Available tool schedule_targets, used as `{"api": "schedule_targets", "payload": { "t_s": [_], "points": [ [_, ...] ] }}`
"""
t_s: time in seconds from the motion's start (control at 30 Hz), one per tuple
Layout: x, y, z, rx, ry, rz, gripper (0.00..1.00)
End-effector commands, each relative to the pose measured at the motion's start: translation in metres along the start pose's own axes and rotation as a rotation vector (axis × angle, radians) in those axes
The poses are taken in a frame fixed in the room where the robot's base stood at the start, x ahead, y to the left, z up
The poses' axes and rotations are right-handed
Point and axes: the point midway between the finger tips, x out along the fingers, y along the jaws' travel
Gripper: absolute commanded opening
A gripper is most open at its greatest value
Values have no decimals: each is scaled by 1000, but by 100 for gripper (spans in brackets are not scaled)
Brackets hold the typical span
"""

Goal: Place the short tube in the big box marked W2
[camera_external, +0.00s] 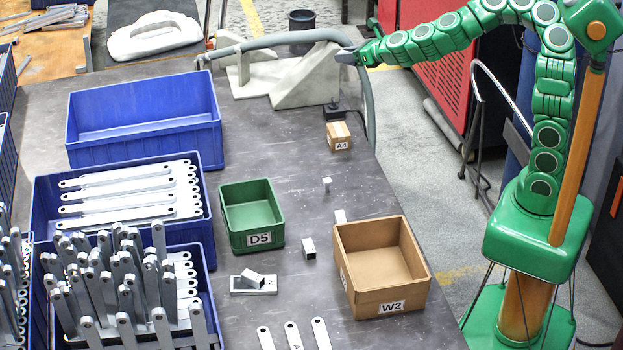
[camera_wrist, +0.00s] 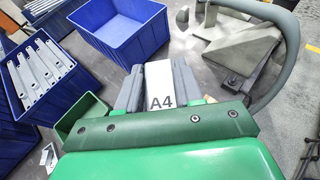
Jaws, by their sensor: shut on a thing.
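The big cardboard box marked W2 (camera_external: 392,306) stands open and empty at the table's right front. My gripper (camera_external: 345,57) is far behind it, beside the grey stand. In the wrist view my gripper (camera_wrist: 158,70) is shut on a pale piece (camera_wrist: 159,80) with "A4" at its near end. I cannot tell whether this is a short tube, and the external view does not show it clearly. A short square tube (camera_external: 309,249) lies left of W2. A smaller pale piece (camera_external: 327,184) stands farther back. Another short piece (camera_external: 252,278) rests on a flat plate.
A small cardboard box marked A4 (camera_external: 338,143) stands near the right edge. The green box D5 (camera_external: 258,241) and an empty blue bin (camera_external: 145,140) are left. Blue bins of metal bars fill the left front. The grey stand (camera_external: 305,80) and a curved hose are behind.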

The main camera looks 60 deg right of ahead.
Motion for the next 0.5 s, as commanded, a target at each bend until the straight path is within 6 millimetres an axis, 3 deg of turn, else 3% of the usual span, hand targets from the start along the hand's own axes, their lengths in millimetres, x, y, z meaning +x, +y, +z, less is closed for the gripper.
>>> {"api": "schedule_targets", "payload": {
  "t_s": [0.4, 0.5],
  "points": [
    [-15, 1, 36, 1, -1, 2, 4],
    [-10, 10, 32, -9, 3, 30, 4]
  ]
}}
